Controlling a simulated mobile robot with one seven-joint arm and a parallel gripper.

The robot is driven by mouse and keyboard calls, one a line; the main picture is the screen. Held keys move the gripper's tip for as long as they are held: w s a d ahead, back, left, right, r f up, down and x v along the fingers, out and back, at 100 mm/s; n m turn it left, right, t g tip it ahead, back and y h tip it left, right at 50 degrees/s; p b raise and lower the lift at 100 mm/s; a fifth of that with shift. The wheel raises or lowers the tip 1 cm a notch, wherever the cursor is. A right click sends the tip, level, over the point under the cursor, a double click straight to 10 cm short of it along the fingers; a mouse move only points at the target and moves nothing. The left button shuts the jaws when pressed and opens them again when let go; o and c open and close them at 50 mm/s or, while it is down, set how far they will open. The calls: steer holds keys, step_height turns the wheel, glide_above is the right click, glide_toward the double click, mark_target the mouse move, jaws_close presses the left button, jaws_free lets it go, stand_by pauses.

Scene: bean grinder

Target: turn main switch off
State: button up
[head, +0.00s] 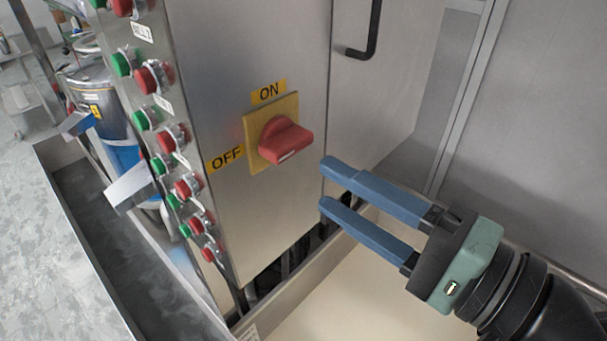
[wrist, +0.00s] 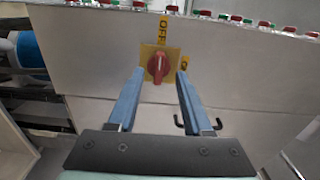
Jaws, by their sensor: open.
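The main switch is a red rotary knob (head: 284,139) on a square yellow plate (head: 253,131), set on a steel cabinet front. An ON label (head: 268,92) is above the plate and an OFF label (head: 226,158) is at its left. The knob (wrist: 158,67) looks elongated along the line toward the OFF label (wrist: 163,30) in the wrist view; which end is its pointer I cannot tell. My gripper (head: 324,185) is open and empty, apart from the knob, to its lower right in the head view. In the wrist view the knob shows between the two blue fingers.
A column of red and green push buttons (head: 152,77) runs down the cabinet's left edge. A black hooked handle (head: 372,35) is on the panel right of the switch. A blue and steel drum (head: 108,106) stands at the left. The space between my fingers and the knob looks clear.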

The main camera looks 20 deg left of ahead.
steer(key=v, duration=0.5)
steer(key=shift+d+b, duration=0.1)
steer(key=shift+b, duration=0.2)
steer(key=w+r+t+h, duration=0.7)
steer(key=w+r+t, duration=0.1)
steer(key=w+t, duration=0.3)
steer(key=s+d+r+n+t+h, duration=0.1)
steer(key=s+r+t+h, duration=0.3)
steer(key=r, duration=0.4)
steer(key=s+d+r+n+t+h, duration=0.1)
steer(key=s+r+n+t+h, duration=0.1)
steer(key=s+r+t+h, duration=0.3)
step_height(320, 180, up, 4)
steer(key=shift+f+n+t+h, duration=0.15)
steer(key=shift+n+t+h, duration=0.25)
steer(key=shift+t+h, duration=0.15)
